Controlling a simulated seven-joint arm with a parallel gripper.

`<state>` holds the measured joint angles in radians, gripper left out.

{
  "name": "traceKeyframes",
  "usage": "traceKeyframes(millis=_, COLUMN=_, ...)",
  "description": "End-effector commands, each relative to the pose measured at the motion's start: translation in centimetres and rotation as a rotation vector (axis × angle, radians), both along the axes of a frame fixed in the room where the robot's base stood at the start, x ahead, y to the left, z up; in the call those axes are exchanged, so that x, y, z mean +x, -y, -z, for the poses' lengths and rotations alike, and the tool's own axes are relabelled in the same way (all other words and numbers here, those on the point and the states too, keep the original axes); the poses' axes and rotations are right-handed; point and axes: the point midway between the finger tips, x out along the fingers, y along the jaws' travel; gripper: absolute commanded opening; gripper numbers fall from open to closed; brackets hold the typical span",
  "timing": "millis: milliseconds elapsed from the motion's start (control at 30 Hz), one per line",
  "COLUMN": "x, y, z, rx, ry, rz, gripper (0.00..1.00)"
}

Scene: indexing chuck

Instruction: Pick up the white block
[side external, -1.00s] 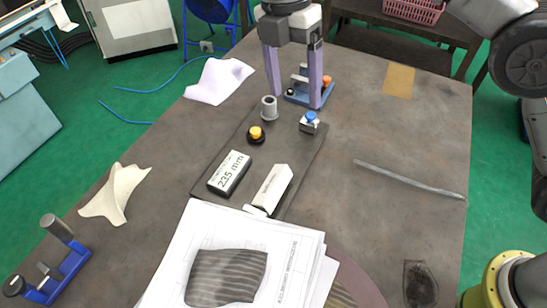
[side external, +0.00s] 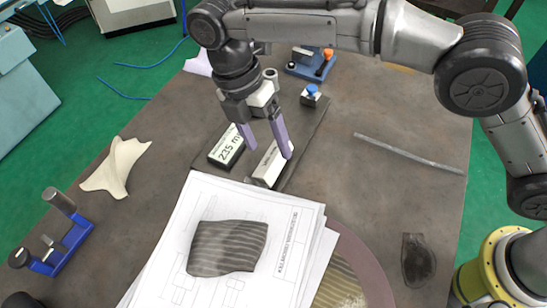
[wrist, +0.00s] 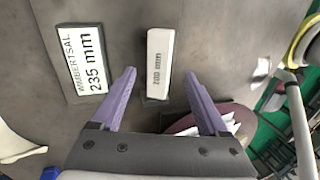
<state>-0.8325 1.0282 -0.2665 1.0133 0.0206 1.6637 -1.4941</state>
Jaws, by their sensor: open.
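The white block (side external: 268,165) lies on the dark plate (side external: 304,128) near the table's middle, at the edge of the papers. In the wrist view the white block (wrist: 160,50) stands upright in the picture with small print on its face. My gripper (side external: 271,152) is open above it, its two purple fingers on either side of the block in the side view. In the wrist view my gripper (wrist: 161,73) has its fingertips left and right of the block's lower part, with a gap on both sides. Contact does not show.
A dark block labelled 235 mm (side external: 227,152) lies just left of the white block. Papers with a striped cloth (side external: 227,247) lie in front. A blue-knobbed piece (side external: 310,95) and a blue fixture (side external: 308,65) stand behind. A grey rod (side external: 408,152) lies right.

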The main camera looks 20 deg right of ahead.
Motion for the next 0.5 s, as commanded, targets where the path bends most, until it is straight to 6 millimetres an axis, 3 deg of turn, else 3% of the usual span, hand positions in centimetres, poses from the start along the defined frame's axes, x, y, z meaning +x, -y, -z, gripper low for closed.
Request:
traceKeyframes(millis=233, x=-0.7, y=0.6, z=2.7, rx=-0.001, ry=-0.001, rz=0.0, gripper=0.77)
traceKeyframes(millis=500, x=-0.8, y=0.8, z=3.4, rx=0.001, ry=0.001, rz=0.0, gripper=0.77)
